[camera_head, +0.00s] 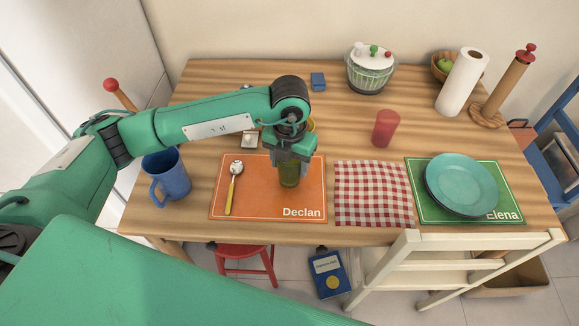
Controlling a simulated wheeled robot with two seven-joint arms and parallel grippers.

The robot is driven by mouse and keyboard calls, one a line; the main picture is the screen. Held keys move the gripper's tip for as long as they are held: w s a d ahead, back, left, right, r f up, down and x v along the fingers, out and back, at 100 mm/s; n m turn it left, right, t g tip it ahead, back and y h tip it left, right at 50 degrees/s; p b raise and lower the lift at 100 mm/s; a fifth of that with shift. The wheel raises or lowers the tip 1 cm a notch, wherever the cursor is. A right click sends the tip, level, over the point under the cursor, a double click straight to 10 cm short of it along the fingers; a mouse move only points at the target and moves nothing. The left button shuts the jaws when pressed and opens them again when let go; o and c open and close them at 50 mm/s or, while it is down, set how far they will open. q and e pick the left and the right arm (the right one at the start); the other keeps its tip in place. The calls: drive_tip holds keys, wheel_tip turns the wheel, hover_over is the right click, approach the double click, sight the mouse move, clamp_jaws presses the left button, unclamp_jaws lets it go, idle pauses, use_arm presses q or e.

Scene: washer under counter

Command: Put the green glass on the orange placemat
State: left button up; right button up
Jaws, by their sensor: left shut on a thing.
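The green glass (289,176) is upright over the right part of the orange placemat (262,205), which is marked "Declan". My left gripper (289,160) comes down from above and is shut on the glass near its rim. The fingers hide the top of the glass. I cannot tell whether its base touches the mat or is slightly above it. My right gripper is not in view.
A spoon (234,187) lies on the mat's left part. A blue mug (168,175) stands left of the mat. A checkered cloth (372,194) lies to its right, then a teal plate (462,184) on a green placemat (425,205). A red glass (385,128) stands behind the cloth.

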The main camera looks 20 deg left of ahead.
use_arm(q)
drive_tip(key=shift+f, duration=1.15)
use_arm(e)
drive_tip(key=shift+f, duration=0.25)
use_arm(q)
drive_tip(key=shift+f, duration=0.1)
drive_tip(key=o, duration=1.1)
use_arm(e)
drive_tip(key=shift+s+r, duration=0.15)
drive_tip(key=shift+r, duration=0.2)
